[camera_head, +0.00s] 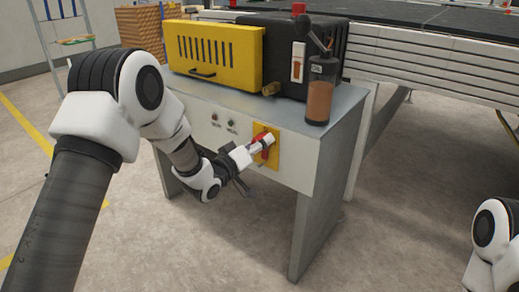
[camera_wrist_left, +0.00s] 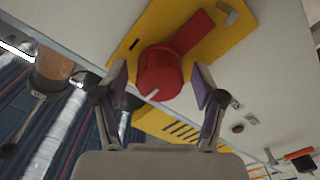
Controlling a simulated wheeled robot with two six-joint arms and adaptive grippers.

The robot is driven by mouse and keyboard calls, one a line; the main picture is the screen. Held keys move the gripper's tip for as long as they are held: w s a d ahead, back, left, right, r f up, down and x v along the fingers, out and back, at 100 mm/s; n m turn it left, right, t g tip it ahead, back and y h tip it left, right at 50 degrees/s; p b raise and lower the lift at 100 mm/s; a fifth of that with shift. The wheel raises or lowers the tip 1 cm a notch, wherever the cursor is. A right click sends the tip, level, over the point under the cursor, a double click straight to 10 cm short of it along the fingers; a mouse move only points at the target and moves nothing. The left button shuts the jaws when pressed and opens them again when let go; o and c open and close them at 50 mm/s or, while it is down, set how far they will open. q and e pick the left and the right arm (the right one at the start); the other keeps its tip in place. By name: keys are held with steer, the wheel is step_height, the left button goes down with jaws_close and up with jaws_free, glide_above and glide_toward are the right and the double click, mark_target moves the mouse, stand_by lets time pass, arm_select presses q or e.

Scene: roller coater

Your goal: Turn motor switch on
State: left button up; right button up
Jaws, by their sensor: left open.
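The motor switch is a red rotary knob (camera_head: 266,138) with a bar-like handle on a yellow plate (camera_head: 276,153), on the front of the grey cabinet. The knob also shows in the left wrist view (camera_wrist_left: 160,74), with its yellow plate (camera_wrist_left: 142,38) behind it. My left gripper (camera_head: 256,147) is at the knob. In the left wrist view my left gripper (camera_wrist_left: 161,84) is open, with one finger on each side of the knob. Contact with the knob cannot be told. My right gripper is out of view; only part of my right arm shows.
Two small dark knobs (camera_head: 223,122) sit left of the plate. On the cabinet (camera_head: 308,168) stand a yellow vented cover (camera_head: 215,52), a black housing (camera_head: 279,42) and an oil reservoir (camera_head: 320,95). A conveyor (camera_head: 440,62) extends right. The floor in front is clear.

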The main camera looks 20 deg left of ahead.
arm_select(q)
steer(key=shift+w, duration=0.25)
steer(key=c, duration=1.1)
steer(key=shift+c, duration=0.2)
steer(key=shift+r+m, duration=0.1)
steer(key=shift+m, duration=0.2)
steer(key=m+p, duration=0.2)
steer(key=m, duration=0.1)
steer(key=shift+d, duration=0.1)
steer(key=m+p, duration=0.1)
steer(key=m, duration=0.4)
steer(key=shift+p, duration=0.3)
steer(key=m+p, duration=0.1)
steer(key=m, duration=0.3)
steer(key=shift+m, duration=0.3)
steer(key=m, duration=0.4)
steer(key=shift+d+m, duration=0.1)
steer(key=shift+m, duration=0.3)
